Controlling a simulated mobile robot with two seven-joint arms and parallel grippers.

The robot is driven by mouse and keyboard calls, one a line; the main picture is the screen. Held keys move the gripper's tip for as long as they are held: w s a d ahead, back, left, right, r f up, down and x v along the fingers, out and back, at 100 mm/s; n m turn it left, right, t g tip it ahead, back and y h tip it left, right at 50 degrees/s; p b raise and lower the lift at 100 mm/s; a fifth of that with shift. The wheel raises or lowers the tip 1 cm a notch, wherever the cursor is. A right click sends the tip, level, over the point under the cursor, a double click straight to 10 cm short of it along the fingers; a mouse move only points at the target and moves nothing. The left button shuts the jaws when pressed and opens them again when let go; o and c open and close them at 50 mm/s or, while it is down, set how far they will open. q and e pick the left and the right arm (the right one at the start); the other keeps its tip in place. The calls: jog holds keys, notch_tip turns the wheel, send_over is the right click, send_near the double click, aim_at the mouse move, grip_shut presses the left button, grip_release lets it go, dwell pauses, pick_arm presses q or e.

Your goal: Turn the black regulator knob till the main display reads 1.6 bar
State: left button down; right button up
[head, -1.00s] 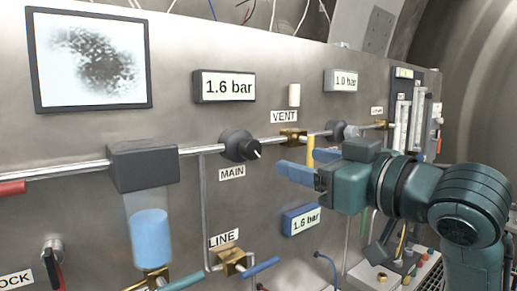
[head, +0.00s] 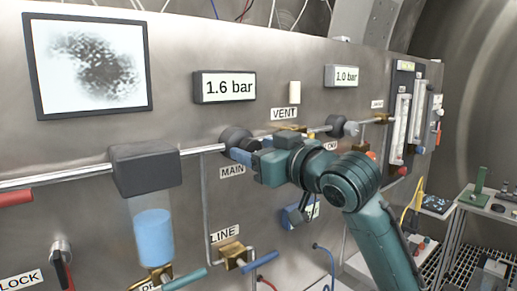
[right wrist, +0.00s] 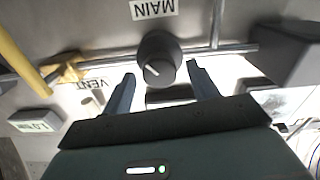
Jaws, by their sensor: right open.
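The black regulator knob (head: 235,136) sits on the pipe above the MAIN label, its lower right partly hidden by my right gripper in the head view. In the right wrist view the knob (right wrist: 157,52) shows a white pointer line. The main display (head: 225,87) above it reads 1.6 bar. My right gripper (head: 240,154) is at the knob. In the right wrist view its two blue fingers are open, one on each side of the knob's near end, with gaps visible. My left gripper is not in view.
A second display (head: 343,76) reads 1.0 bar. A blue-framed display (head: 291,217) is partly hidden behind my right arm. The yellow VENT lever (right wrist: 22,66) is beside the gripper. A dark box (head: 146,169) on the pipe stands left of the knob.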

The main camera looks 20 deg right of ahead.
jog(key=c, duration=1)
jog(key=shift+m, duration=0.5)
jog(key=o, duration=1)
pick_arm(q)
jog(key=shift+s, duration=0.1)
pick_arm(e)
jog(key=shift+s, duration=0.1)
pick_arm(q)
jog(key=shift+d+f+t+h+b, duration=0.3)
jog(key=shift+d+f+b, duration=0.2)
jog(key=shift+b, duration=1.3)
pick_arm(e)
jog(key=v, duration=1.3)
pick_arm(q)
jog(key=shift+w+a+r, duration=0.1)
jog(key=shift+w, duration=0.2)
